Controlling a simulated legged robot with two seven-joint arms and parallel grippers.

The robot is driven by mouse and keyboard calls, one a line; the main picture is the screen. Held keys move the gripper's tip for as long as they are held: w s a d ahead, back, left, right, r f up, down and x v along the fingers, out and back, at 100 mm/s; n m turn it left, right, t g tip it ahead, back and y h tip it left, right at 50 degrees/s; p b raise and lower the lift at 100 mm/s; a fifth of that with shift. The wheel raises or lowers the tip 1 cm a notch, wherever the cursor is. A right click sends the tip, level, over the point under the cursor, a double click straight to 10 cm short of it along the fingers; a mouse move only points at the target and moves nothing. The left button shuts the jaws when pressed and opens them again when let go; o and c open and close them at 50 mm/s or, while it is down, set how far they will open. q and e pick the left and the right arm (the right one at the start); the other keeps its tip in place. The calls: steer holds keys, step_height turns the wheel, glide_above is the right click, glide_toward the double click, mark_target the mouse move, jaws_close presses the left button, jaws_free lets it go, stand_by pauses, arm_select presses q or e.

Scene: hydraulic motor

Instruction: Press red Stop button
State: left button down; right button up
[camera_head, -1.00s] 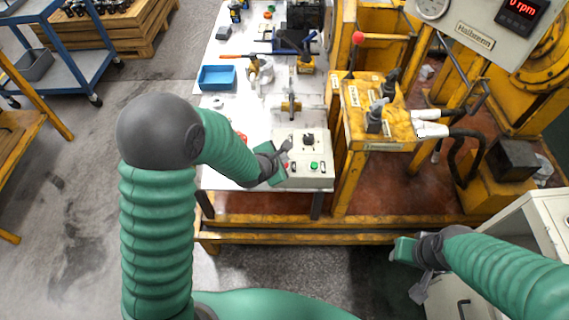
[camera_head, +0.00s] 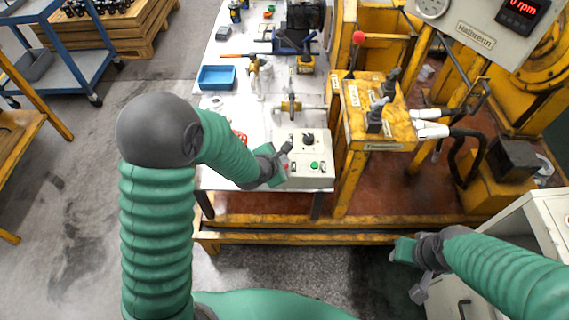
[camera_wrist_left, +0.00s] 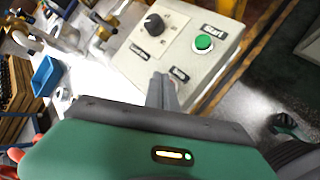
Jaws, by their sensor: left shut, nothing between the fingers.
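The control box (camera_head: 318,171) is a pale box at the near end of the white table, with a black knob and a green Start button (camera_head: 314,165). In the left wrist view the box (camera_wrist_left: 150,73) shows the knob, the green button (camera_wrist_left: 203,43) and a second label beside my fingers. My left gripper (camera_head: 287,147) is over the box's left side; in the wrist view its fingers (camera_wrist_left: 161,91) are shut and empty. The red Stop button is not clearly visible; the fingers seem to cover its place, and contact cannot be told. My right gripper (camera_head: 419,289) hangs at lower right.
A blue tray (camera_head: 216,78) and several tools lie on the white table (camera_head: 228,100) beyond the box. A yellow machine stand (camera_head: 375,115) with levers stands close to the box's right. Open floor (camera_head: 75,190) lies to the left.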

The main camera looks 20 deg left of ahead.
arm_select(q)
steer(key=shift+f, duration=0.4)
stand_by(0.3)
steer(key=shift+r+p, duration=0.65)
steer(key=shift+r, duration=0.15)
step_height(320, 180, up, 5)
steer(key=p, duration=0.5)
steer(key=shift+r, duration=0.1)
stand_by(0.5)
